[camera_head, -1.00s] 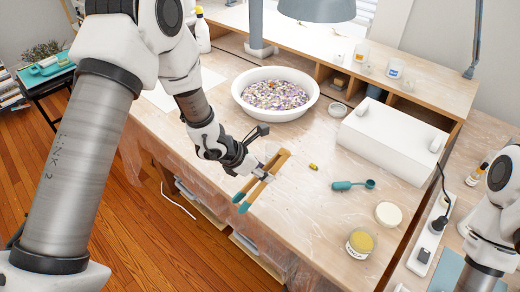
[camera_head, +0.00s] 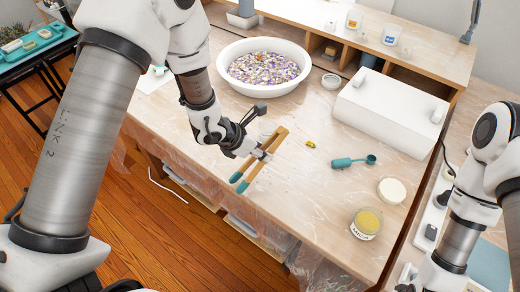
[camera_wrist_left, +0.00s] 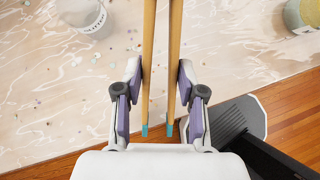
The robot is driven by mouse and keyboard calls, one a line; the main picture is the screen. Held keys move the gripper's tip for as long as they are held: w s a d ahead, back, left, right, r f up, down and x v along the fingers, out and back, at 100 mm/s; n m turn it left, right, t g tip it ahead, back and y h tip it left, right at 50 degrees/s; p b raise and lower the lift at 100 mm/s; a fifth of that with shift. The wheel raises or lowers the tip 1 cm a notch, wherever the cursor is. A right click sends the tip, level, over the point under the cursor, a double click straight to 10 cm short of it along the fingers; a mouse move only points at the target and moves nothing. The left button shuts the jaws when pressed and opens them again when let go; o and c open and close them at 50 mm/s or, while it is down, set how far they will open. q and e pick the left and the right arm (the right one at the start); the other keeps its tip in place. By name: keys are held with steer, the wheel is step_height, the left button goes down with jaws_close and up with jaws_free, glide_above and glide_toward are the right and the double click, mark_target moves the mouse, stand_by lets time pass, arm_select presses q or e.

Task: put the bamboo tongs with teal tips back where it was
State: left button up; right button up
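The bamboo tongs with teal tips (camera_head: 266,154) slant over the front edge of the worktable, teal ends toward the front left. My left gripper (camera_head: 262,155) is across the middle of the tongs. In the left wrist view the two tong legs (camera_wrist_left: 161,50) run between my left fingers (camera_wrist_left: 160,80), whose pads appear to press on them from both sides. The teal tips point back toward my palm. Whether the tongs touch the table is hard to tell. My right arm enters at the lower right; its gripper does not show clearly.
A white bowl of coloured chips (camera_head: 264,67) stands behind the gripper. A clear cup (camera_wrist_left: 82,14) is near the tongs.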

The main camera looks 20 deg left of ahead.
arm_select(q)
steer(key=shift+f+b, duration=0.4)
steer(key=shift+b, duration=0.05)
steer(key=o, duration=0.5)
steer(key=shift+o, duration=0.2)
steer(key=shift+w+a, duration=0.1)
steer(key=shift+a, duration=0.05)
